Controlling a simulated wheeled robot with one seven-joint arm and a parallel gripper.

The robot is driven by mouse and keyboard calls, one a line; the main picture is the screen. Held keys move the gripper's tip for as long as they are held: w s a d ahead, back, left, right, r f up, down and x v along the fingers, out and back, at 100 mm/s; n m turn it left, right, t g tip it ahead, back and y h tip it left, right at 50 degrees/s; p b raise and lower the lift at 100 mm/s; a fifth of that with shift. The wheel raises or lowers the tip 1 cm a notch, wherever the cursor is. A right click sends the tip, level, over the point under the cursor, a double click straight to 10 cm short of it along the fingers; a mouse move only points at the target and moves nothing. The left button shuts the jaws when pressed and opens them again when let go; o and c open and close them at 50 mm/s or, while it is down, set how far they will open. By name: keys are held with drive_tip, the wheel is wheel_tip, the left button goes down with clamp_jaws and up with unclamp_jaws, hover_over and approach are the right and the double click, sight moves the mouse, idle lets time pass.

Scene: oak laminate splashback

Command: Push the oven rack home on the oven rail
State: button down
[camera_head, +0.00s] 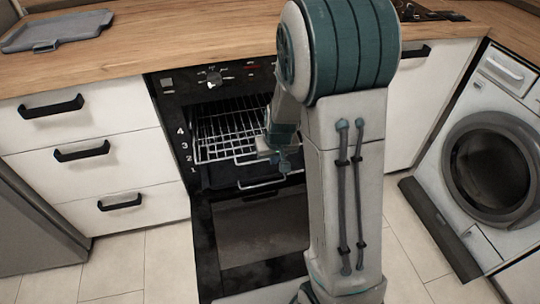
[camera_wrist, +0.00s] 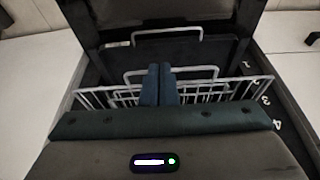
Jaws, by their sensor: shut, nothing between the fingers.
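The oven rack (camera_head: 222,128), a silver wire grid, lies in the oven opening at the upper level. Its front wires (camera_wrist: 205,97) show in the wrist view, with a raised loop in the middle. How far it stands out of the oven is hard to tell. My gripper (camera_head: 283,163) is at the rack's front, right of its middle in the head view. In the wrist view its two blue fingers (camera_wrist: 158,84) are shut together, with nothing between them, overlapping the front wires. Contact cannot be told. The oven rails are not clearly visible.
A second wire loop (camera_head: 263,183) lies below the rack. The dark oven front with glass (camera_head: 262,232) is beneath. White drawers (camera_head: 85,155) stand left, a washing machine (camera_head: 492,165) right. The wooden worktop (camera_head: 170,45) is above. My arm hides the oven's right side.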

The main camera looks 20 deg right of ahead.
sight(259, 134)
drive_tip(key=w+f+b, duration=0.4)
drive_tip(key=w+f, duration=0.2)
drive_tip(key=f, duration=0.3)
drive_tip(key=shift+w+f, duration=0.15)
drive_tip(key=shift+w, duration=0.25)
drive_tip(key=w+p, duration=0.2)
drive_tip(key=w, duration=1.1)
drive_tip(key=shift+w, duration=0.25)
